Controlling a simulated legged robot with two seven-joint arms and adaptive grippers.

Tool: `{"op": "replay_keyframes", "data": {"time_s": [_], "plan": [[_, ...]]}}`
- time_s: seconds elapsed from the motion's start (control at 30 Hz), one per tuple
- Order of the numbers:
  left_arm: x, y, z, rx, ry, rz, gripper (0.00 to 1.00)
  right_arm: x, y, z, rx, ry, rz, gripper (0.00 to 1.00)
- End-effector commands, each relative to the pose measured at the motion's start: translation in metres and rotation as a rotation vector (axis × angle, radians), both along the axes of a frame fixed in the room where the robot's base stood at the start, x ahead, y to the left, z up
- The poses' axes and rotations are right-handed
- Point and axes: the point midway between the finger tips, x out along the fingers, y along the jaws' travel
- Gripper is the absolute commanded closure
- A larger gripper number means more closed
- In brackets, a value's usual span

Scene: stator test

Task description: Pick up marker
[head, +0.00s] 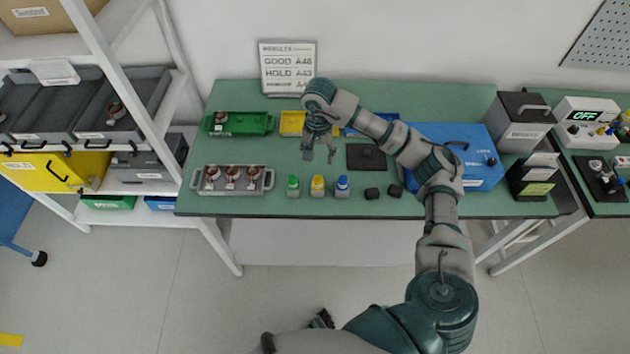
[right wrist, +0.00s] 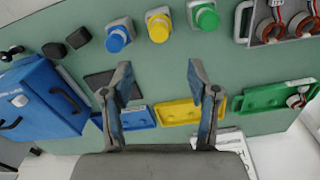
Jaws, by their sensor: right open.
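Three short capped markers stand upright in a row near the table's front edge: a green marker (head: 293,186), a yellow marker (head: 317,186) and a blue marker (head: 342,187). The right wrist view also shows the blue marker (right wrist: 120,36), the yellow marker (right wrist: 159,26) and the green marker (right wrist: 206,16). My right gripper (head: 318,153) is open and empty, above the table and behind the marker row. In the right wrist view its two fingers (right wrist: 160,78) are spread apart, touching no marker. I cannot make out my left gripper.
Behind stand a green bin (head: 240,124), a yellow bin (head: 291,123) and a blue bin partly hidden by my arm. A grey tray with red-and-copper parts (head: 231,188) lies left of the markers. A dark pad (head: 366,157), black blocks (head: 372,193) and a blue case (head: 482,172) lie right.

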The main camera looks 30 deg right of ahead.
Motion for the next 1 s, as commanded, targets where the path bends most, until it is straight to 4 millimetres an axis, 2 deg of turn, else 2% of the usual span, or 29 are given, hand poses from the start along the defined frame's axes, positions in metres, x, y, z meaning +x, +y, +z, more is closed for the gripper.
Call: {"op": "replay_keyframes", "data": {"time_s": [0.1,0.3,0.47,0.8,1.0], "plan": [[0.001,0.0,0.0,0.0,-0.002,0.0,0.6,-0.001,0.0,-0.03,0.0,0.006,0.0,0.4],[0.0,0.0,-0.001,0.0,-0.001,-0.001,0.6,0.0,0.001,-0.064,0.002,0.002,0.0,0.4],[0.0,0.0,-0.001,0.0,-0.001,-0.001,0.6,0.0,0.002,-0.074,0.001,0.0,0.0,0.4],[-0.013,0.004,-0.007,0.003,0.008,-0.003,0.6,-0.004,0.003,-0.12,0.003,0.002,0.0,0.4],[-0.009,0.003,-0.008,0.002,0.001,-0.004,0.6,-0.003,0.002,-0.124,0.003,-0.001,0.0,0.4]]}}
